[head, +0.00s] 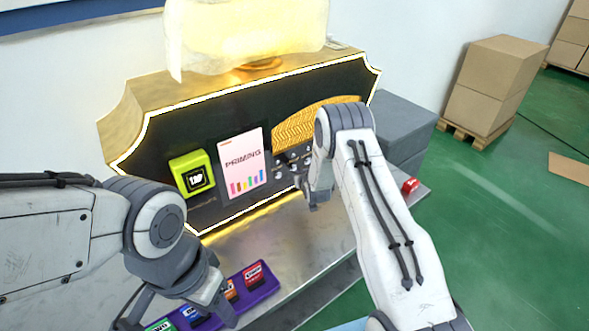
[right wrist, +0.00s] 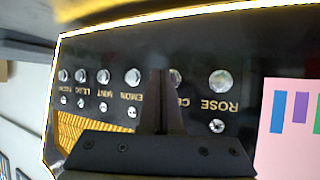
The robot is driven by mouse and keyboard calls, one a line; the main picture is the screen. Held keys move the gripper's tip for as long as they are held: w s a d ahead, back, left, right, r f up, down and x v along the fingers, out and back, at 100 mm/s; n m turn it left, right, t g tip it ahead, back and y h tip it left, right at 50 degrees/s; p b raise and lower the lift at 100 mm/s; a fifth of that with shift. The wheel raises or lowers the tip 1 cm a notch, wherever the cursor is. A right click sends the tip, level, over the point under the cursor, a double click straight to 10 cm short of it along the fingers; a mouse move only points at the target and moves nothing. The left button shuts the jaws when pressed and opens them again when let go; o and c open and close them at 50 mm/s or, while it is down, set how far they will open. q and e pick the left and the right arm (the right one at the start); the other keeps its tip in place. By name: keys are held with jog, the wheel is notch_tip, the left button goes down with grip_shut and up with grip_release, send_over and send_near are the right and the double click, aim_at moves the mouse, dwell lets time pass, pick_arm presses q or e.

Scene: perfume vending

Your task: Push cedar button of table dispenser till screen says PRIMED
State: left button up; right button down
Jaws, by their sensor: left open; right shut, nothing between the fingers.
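The table dispenser has a black front (head: 165,140) with a lit edge. Its screen (head: 242,162) reads PRIMING above coloured bars. A row of round metal buttons shows in the right wrist view, with labels upside down. The cedar button (right wrist: 177,77) is partly hidden by my right gripper (right wrist: 161,72), as is its label, of which only "CE" shows. The fingers are shut and empty, in front of the cedar button; I cannot tell whether they touch it. The rose button (right wrist: 220,80) is beside it. My left gripper (head: 178,313) is open, low at the front left.
A purple tray (head: 262,292) with several coloured cartridges lies on the metal counter by my left gripper. A lime-green device (head: 192,174) sits left of the screen. A small red item (head: 410,186) is on the counter's right end. Cardboard boxes (head: 490,80) stand far right.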

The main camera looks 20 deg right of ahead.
jog(key=shift+s+d, duration=0.1)
jog(key=shift+s, duration=0.15)
jog(key=s, duration=0.1)
jog(key=s+d+p, duration=0.1)
jog(key=s, duration=0.2)
jog(key=shift+s+d, duration=0.35)
dwell(0.8)
